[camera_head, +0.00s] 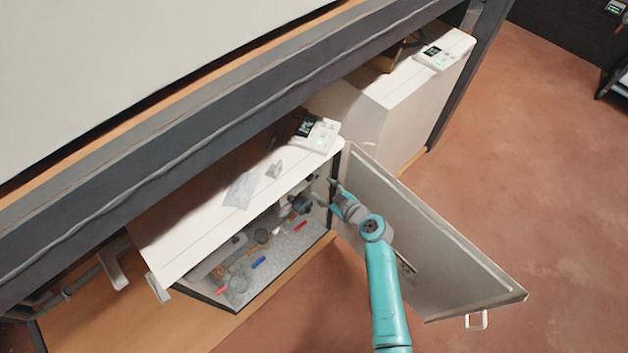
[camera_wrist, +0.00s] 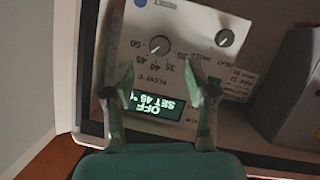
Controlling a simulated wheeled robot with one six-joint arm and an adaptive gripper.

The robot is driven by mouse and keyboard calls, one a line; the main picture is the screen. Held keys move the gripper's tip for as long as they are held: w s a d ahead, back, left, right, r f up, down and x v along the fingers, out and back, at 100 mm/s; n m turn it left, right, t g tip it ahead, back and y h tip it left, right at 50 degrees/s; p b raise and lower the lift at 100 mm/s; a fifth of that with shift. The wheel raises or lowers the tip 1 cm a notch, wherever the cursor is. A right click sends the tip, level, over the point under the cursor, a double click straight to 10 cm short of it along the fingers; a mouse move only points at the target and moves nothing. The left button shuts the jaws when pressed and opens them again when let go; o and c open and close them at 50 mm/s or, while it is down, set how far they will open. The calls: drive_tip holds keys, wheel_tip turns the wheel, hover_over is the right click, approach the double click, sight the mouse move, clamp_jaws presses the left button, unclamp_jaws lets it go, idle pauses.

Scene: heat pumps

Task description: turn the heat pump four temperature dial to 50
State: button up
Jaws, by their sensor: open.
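In the wrist view a pale control panel (camera_wrist: 185,20) appears upside down. A round grey temperature dial (camera_wrist: 160,45) sits on it, beside a printed scale with 35, 40 and 45. The dial's exact pointer setting is too small to read surely. A lit display (camera_wrist: 156,106) reads OFF and SET 45. My gripper (camera_wrist: 162,72) is open, its two fingers spread either side of the display, with the dial beyond the tips. Whether they touch the panel cannot be told. In the head view my gripper (camera_head: 333,188) is at the opening of the near cabinet (camera_head: 190,225).
A second knob (camera_wrist: 225,38) and a blue reset button (camera_wrist: 140,2) are on the panel. A grey box (camera_wrist: 298,85) stands at right. The cabinet door (camera_head: 440,245) hangs open beside my arm. Another white unit (camera_head: 375,105) stands behind. Open floor (camera_head: 540,150) lies at right.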

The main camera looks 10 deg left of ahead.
sight(312, 179)
drive_tip(key=shift+x, duration=3.15)
clamp_jaws()
